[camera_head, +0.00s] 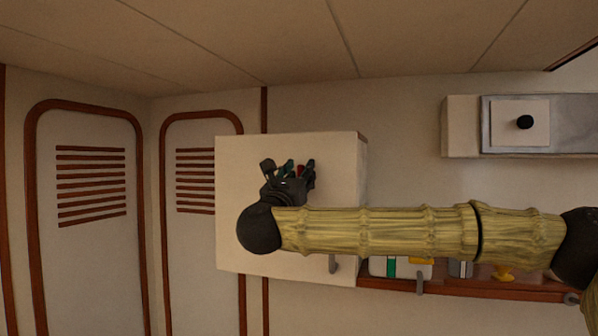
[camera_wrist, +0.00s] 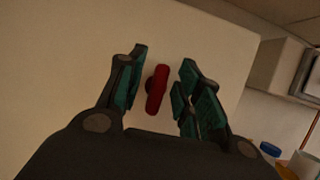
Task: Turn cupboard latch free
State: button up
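The cupboard (camera_head: 235,190) is a pale box on the wall, its front facing me. Its latch (camera_wrist: 157,90) is a red bar on the pale front, standing near upright with a slight tilt in the wrist view. A bit of the red latch (camera_head: 300,171) shows between the fingers in the head view. My gripper (camera_wrist: 161,85) is open, one green-padded finger on each side of the latch, with gaps on both sides. In the head view my gripper (camera_head: 288,166) is in front of the cupboard. My arm hides part of the cupboard's front.
A shelf (camera_head: 470,291) with a rail runs right of the cupboard and holds a white and green box (camera_head: 391,267) and a yellow item (camera_head: 503,273). A grey wall unit (camera_head: 572,124) with a black knob is at upper right. Two louvred doors (camera_head: 92,250) stand at left.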

jog(key=shift+s, duration=0.1)
grip_shut()
